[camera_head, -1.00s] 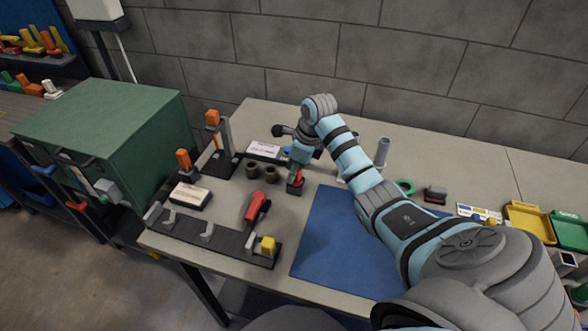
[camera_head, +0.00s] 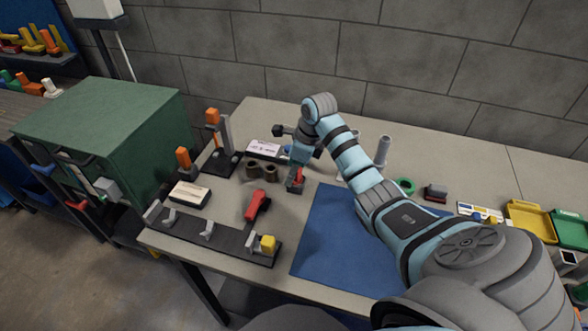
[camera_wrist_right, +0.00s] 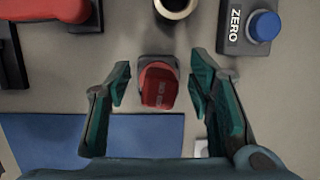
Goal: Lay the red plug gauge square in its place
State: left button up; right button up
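The red plug gauge (camera_wrist_right: 158,88) lies in a small grey holder (camera_wrist_right: 158,60) in the right wrist view. Its red face carries dark lettering and looks slightly askew to the holder. In the head view the red gauge (camera_head: 299,173) shows at the small grey holder (camera_head: 295,187), left of the blue mat. My right gripper (camera_wrist_right: 160,88) is open. Its fingers stand either side of the gauge with clear gaps, and it also shows above the holder in the head view (camera_head: 299,165). How deep the gauge sits cannot be told. My left gripper is not in view.
Two brown rings (camera_head: 261,172) stand left of the holder. A ZERO box with a blue button (camera_wrist_right: 262,26) is beyond it to the right. A red-handled tool (camera_head: 257,204) lies near a dark fixture rail (camera_head: 220,238). The blue mat (camera_head: 325,240) is mostly clear.

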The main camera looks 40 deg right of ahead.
jog(key=v, duration=0.7)
jog(key=shift+s+r, duration=0.1)
jog(key=shift+r, duration=0.1)
jog(key=shift+d, duration=0.1)
